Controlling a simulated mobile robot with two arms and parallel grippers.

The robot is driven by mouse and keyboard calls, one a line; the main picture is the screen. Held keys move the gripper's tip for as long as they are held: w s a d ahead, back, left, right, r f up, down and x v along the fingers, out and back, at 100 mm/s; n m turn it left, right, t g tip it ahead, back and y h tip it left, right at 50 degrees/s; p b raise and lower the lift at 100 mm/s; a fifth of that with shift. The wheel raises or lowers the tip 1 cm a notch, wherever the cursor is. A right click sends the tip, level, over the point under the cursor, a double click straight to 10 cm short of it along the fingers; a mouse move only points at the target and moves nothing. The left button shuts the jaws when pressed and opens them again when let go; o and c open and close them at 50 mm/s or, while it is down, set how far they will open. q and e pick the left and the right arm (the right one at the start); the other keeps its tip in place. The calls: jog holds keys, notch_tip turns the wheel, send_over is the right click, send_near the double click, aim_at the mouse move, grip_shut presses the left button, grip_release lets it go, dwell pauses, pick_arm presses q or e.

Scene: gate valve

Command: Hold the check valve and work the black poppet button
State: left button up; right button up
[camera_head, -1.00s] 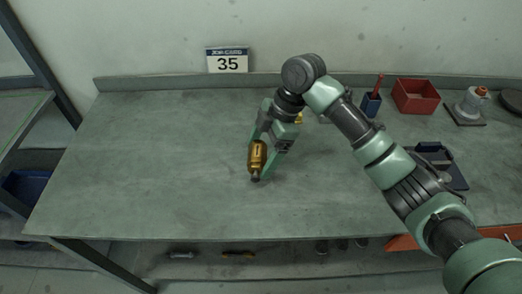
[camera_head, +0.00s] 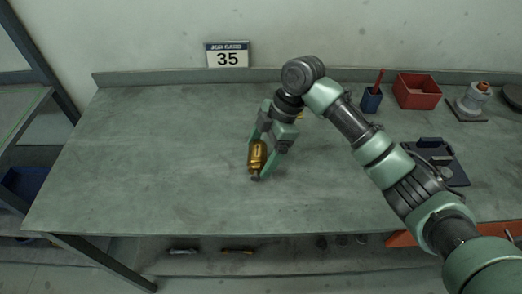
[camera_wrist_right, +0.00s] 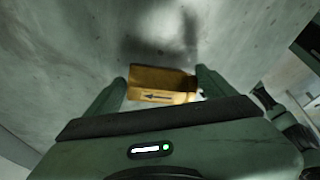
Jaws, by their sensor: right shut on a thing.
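The brass check valve (camera_head: 257,155) is between the fingers of my right gripper (camera_head: 262,158), over the middle of the table. In the head view it stands roughly upright, with a dark end at its bottom. In the right wrist view the valve (camera_wrist_right: 160,85) lies across between the two green fingers of the right gripper (camera_wrist_right: 160,88), and a dark arrow shows on its side. The right gripper is shut on it. I cannot make out the black poppet button for certain. My left gripper is not in view.
The grey-green table (camera_head: 150,160) is clear on the left. At the back right are a blue cup (camera_head: 371,100) with a red tool, a red bin (camera_head: 417,91) and a fitting on a plate (camera_head: 474,98). A dark tray (camera_head: 440,160) is at right. A "35" sign (camera_head: 227,56) stands behind.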

jog(key=shift+f+b, duration=0.3)
jog(key=shift+f, duration=0.45)
dwell(0.9)
